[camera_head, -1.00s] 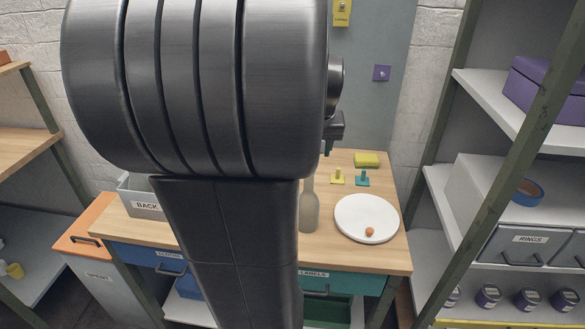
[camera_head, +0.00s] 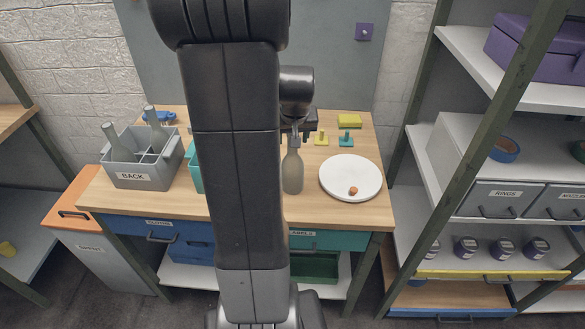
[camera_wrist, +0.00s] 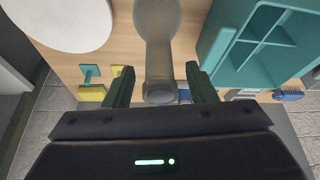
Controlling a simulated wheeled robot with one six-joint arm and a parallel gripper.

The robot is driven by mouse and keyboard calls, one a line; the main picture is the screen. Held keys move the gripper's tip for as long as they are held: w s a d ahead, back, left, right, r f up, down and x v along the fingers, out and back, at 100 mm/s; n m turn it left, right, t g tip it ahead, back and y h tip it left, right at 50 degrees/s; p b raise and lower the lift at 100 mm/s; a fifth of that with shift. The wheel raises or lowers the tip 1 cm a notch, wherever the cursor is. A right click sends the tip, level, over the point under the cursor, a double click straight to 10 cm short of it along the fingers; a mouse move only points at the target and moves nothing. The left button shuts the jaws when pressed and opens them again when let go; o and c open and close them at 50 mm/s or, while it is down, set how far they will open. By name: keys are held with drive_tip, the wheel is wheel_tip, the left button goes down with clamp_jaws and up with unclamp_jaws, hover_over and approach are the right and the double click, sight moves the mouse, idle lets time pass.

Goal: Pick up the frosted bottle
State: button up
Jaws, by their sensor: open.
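The frosted bottle (camera_head: 292,174) stands upright on the wooden bench, left of the white plate. My arm hides part of the bench to its left. In the wrist view the bottle (camera_wrist: 157,45) is seen with its neck and mouth towards my gripper. My gripper (camera_wrist: 160,85) is open, with one dark finger on each side of the bottle's neck and a gap on both sides. In the head view my gripper (camera_head: 299,128) is at the bottle's top.
A white plate (camera_head: 338,190) holds a small orange-brown object. Yellow (camera_head: 321,139) and teal (camera_head: 346,139) spindles and a yellow block (camera_head: 349,119) stand behind it. A teal divided crate (camera_wrist: 214,42) is beside the bottle. A grey BACK crate (camera_head: 128,178) at left holds bottles.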

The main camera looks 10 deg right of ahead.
drive_tip(key=shift+x, duration=0.9)
clamp_jaws()
drive_tip(key=shift+r, duration=0.1)
